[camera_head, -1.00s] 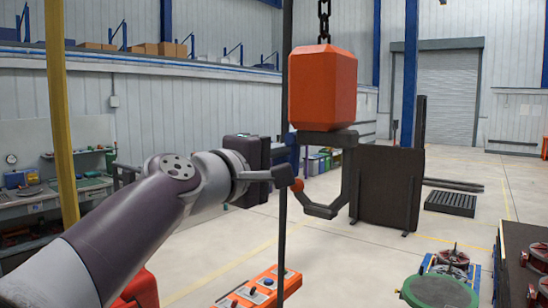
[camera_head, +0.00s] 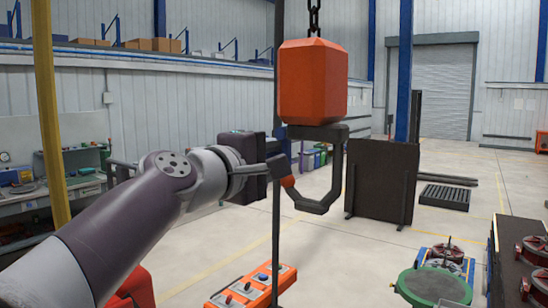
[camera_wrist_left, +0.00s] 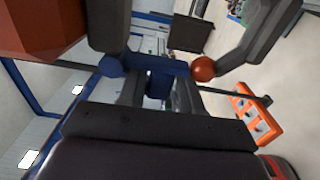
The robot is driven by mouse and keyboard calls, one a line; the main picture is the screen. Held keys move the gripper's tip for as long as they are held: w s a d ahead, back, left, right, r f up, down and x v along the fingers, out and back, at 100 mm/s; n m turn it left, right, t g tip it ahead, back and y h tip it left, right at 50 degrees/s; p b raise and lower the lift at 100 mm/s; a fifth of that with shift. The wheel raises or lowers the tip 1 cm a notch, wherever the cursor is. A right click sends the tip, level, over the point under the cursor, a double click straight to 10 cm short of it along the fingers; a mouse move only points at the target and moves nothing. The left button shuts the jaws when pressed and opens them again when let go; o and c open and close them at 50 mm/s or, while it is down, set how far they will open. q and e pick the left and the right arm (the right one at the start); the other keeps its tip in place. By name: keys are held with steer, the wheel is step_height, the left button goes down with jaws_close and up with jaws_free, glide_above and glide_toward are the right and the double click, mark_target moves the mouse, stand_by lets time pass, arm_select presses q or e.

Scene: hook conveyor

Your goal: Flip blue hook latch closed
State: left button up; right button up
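The dark grey hook (camera_head: 356,165) hangs under an orange block (camera_head: 312,82) on a chain. An orange-red ball (camera_head: 288,181) caps its tip. My left gripper (camera_head: 283,167) is at the hook's open side, close to the ball. In the left wrist view, the blue latch (camera_wrist_left: 170,67) appears to span from a round blue pivot (camera_wrist_left: 111,67) to the ball (camera_wrist_left: 203,68); whether it touches the ball is unclear. The left gripper's fingers (camera_wrist_left: 155,92) are apart, with a blue part between them. My right gripper is not in view.
A dark vertical pole (camera_head: 277,235) stands by the hook. An orange control box (camera_head: 252,286) is low in front. A dark panel (camera_head: 381,182) stands behind the hook. A green round part (camera_head: 434,288) and red parts are at lower right.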

arm_select(q)
steer(key=shift+s+a, duration=0.2)
steer(key=b+v, duration=0.5)
steer(key=v, duration=0.7)
steer(key=shift+s, duration=0.1)
